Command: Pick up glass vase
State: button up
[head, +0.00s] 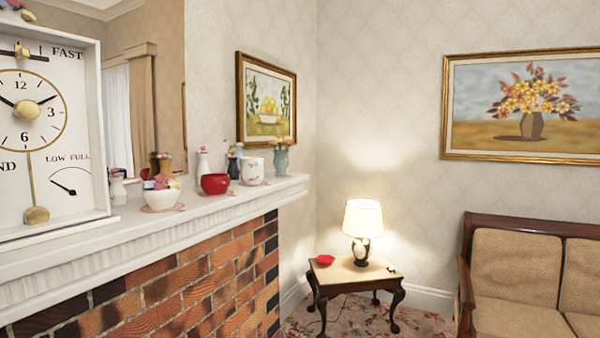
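Several small vases and pots stand in a row on the white mantel shelf (130,228) in the head view. A white vase (203,162) stands behind the red bowl. My gripper is not in view.
A large white clock (60,175) stands at the left of the mantel, above a brick fireplace (190,285). A small table (345,274) with a lit lamp (362,220) and a red dish (325,260) is in the corner. A tan sofa (515,265) is right.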

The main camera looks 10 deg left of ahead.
aim_at(280, 161)
jog(key=i, duration=1.15)
jog(key=z, duration=0.95)
jog(key=i, duration=2.45)
jog(key=u, duration=4.5)
